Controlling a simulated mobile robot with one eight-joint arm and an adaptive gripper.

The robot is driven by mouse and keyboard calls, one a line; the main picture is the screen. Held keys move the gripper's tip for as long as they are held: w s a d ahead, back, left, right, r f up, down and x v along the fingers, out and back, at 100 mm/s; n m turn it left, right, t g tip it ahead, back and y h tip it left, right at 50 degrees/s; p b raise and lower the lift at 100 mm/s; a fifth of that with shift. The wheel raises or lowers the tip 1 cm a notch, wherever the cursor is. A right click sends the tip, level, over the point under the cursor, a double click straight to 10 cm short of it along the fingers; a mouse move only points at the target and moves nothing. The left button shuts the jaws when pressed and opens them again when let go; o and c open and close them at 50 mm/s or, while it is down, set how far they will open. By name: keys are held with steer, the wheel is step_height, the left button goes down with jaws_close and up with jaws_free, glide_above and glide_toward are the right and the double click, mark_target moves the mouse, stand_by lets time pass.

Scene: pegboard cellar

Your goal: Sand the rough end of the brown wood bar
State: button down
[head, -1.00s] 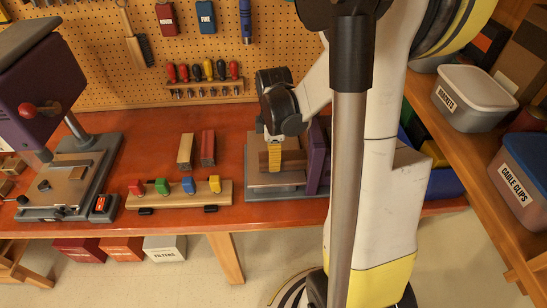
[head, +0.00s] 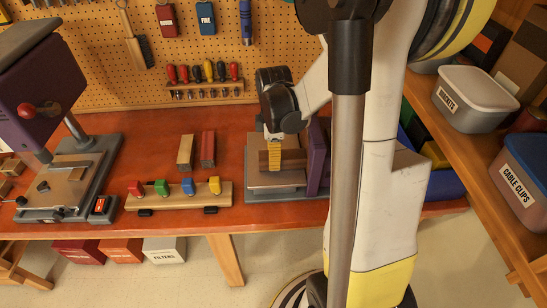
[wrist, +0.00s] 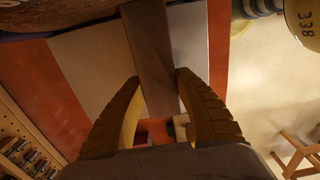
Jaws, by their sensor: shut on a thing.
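The brown wood bar (wrist: 152,65) lies between the yellow fingers of my gripper (wrist: 158,100), which is shut on it. In the head view my gripper (head: 274,158) points down over the tan table (head: 275,180) of the purple sander (head: 318,158), and the bar (head: 294,156) extends right toward the purple housing. In the wrist view the bar's far end reaches up to a rough brown surface (wrist: 60,12) at the top edge. I cannot tell whether the end touches it. The end's finish is not visible.
A light bar (head: 185,152) and a reddish bar (head: 207,149) lie left of the sander. A wooden board (head: 170,197) with coloured clips stands in front of them. A purple drill press (head: 50,85) is at left. Shelves with bins (head: 475,97) are at right.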

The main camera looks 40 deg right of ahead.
mark_target(261, 156)
steer(key=shift+w+a, duration=0.5)
steer(key=shift+a, duration=0.3)
steer(key=shift+w+a, duration=0.5)
steer(key=shift+a, duration=0.3)
step_height(261, 156, up, 9)
steer(key=p, duration=0.6)
steer(key=shift+r, duration=0.1)
